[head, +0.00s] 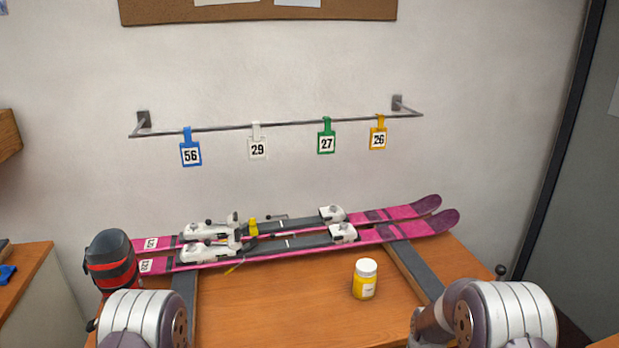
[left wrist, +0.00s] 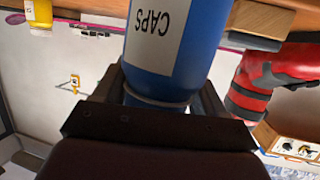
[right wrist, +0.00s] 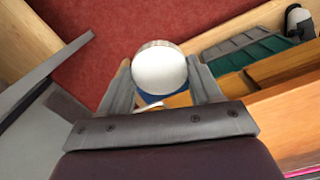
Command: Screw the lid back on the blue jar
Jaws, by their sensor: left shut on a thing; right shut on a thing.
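The blue jar (left wrist: 165,45), with a white label reading CAPS, is between the fingers of my left gripper (left wrist: 165,92), which is shut on it. The jar appears upside down in the left wrist view, and part of it is cut off by the frame edge. A white round lid (right wrist: 160,70) is between the fingers of my right gripper (right wrist: 160,66), which is shut on it. A bit of blue shows just below the lid; I cannot tell whether it is the jar. Both grippers are outside the head view.
A yellow jar with a white lid (head: 365,280) stands on the wooden bench (head: 290,310). Pink skis (head: 390,232) lie across its back, beside a red and black boot (head: 110,260). Number tags hang from a wall rail (head: 290,124). Bare bench lies left of the yellow jar.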

